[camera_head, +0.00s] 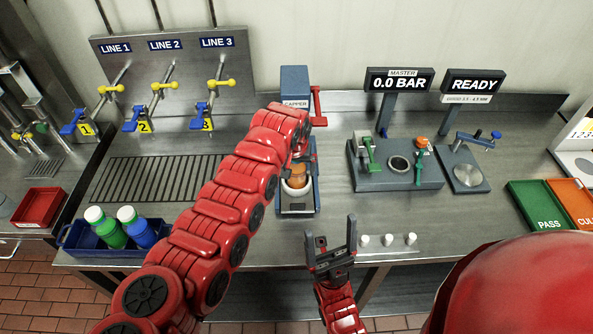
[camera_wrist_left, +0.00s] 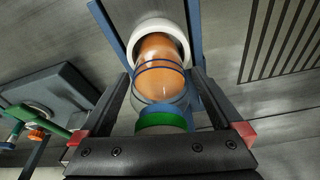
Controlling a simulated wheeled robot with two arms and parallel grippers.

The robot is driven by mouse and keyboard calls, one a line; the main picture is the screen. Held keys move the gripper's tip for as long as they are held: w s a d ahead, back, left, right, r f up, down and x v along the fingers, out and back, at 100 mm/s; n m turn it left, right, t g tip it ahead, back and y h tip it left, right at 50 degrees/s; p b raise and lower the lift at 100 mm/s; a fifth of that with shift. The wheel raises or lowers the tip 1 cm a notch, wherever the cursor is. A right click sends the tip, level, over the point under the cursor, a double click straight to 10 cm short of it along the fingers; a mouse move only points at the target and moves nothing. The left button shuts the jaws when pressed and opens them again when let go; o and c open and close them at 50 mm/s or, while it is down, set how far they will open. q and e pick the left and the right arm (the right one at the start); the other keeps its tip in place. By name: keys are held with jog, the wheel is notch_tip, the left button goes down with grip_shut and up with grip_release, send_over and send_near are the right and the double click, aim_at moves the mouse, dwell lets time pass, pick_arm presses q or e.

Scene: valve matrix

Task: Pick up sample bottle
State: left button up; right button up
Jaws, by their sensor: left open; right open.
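A clear bottle with orange contents (camera_head: 297,182) stands in a white round holder (camera_head: 297,192) at the blue capper (camera_head: 295,82) in the head view. The bottle (camera_wrist_left: 158,75) also shows in the left wrist view, with a green band (camera_wrist_left: 160,121) at its near end. My left gripper (camera_head: 301,153) is open at the bottle; in the left wrist view its fingers (camera_wrist_left: 160,88) lie on either side of it. Contact cannot be told. My right gripper (camera_head: 332,236) is open and empty near the table's front edge. Two more bottles, green (camera_head: 108,230) and blue (camera_head: 139,230) with white caps, stand in a blue tray (camera_head: 85,249).
Several small white caps (camera_head: 388,240) sit right of my right gripper. A grey fixture with handles (camera_head: 397,174) stands to the right. A drain grate (camera_head: 150,178) and valve panel (camera_head: 175,85) are at left. Green PASS tray (camera_head: 540,207) is at far right. Table between is clear.

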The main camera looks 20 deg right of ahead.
pick_arm(q)
jog(key=shift+c, duration=0.3)
grip_shut()
jog(key=shift+r, duration=0.1)
